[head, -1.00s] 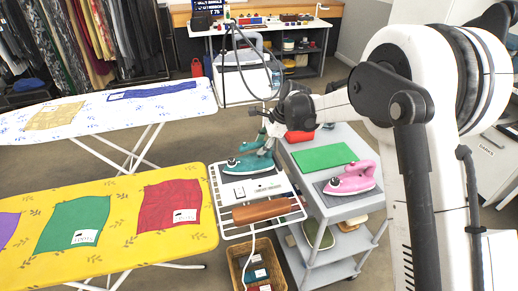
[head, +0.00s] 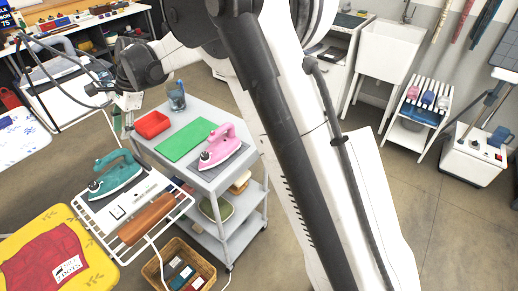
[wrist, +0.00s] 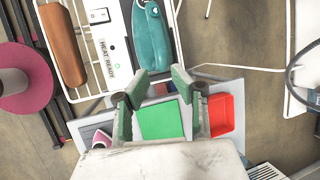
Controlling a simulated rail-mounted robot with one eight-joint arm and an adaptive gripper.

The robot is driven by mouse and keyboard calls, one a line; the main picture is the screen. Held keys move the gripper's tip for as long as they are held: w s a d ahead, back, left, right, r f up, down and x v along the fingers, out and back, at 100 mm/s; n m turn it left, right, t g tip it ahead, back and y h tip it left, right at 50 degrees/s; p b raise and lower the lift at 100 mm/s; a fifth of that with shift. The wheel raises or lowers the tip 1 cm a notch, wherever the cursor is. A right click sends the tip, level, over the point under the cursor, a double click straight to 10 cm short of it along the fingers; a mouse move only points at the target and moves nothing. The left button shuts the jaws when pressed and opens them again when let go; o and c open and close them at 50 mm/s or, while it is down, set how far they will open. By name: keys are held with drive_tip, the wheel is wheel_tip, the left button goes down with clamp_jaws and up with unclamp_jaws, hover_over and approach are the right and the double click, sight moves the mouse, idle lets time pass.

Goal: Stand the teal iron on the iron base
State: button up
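The teal iron (head: 118,175) sits sole-down, handle up, at the far end of a white wire rack (head: 178,208) at the ironing board's end. A white panel (head: 119,211) with a switch and a label reading HEAT READY lies beside it; I take this to be part of the iron base. In the wrist view the iron (wrist: 152,40) is beyond my fingertips. My gripper (wrist: 162,88) is open and empty, apart from the iron, its green-padded fingers over the cart side. In the head view it is small and partly hidden by my arm.
The grey cart (head: 185,112) holds a pink iron (head: 220,148), a green mat (head: 186,139), a red tray (head: 152,124) and a blue cup. A brown wooden-looking block (head: 146,218) lies on the rack. A wicker basket (head: 178,268) stands below.

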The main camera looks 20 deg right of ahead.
drive_tip(key=s+d+r+n+t+h, duration=0.1)
drive_tip(key=s+d+r+n, duration=0.1)
drive_tip(key=s+d+r, duration=0.4)
drive_tip(key=s+d+r+n+t, duration=0.1)
drive_tip(key=s+d+r+t, duration=0.15)
drive_tip(key=d, duration=0.65)
drive_tip(key=s+d+r+n+h, duration=0.1)
drive_tip(key=s+d+r+n, duration=0.1)
drive_tip(key=s+d+r, duration=0.35)
drive_tip(key=s+d+f+n+t+h, duration=0.1)
drive_tip(key=s+d+f+n+t, duration=0.1)
drive_tip(key=s+d, duration=0.6)
drive_tip(key=s+d+f+n+t+h, duration=0.1)
drive_tip(key=s+d+f+n, duration=0.3)
drive_tip(key=s+d, duration=0.5)
drive_tip(key=s+h, duration=0.1)
drive_tip(key=s, duration=0.2)
drive_tip(key=shift+d+f+t, duration=0.15)
drive_tip(key=shift+f+t, duration=0.2)
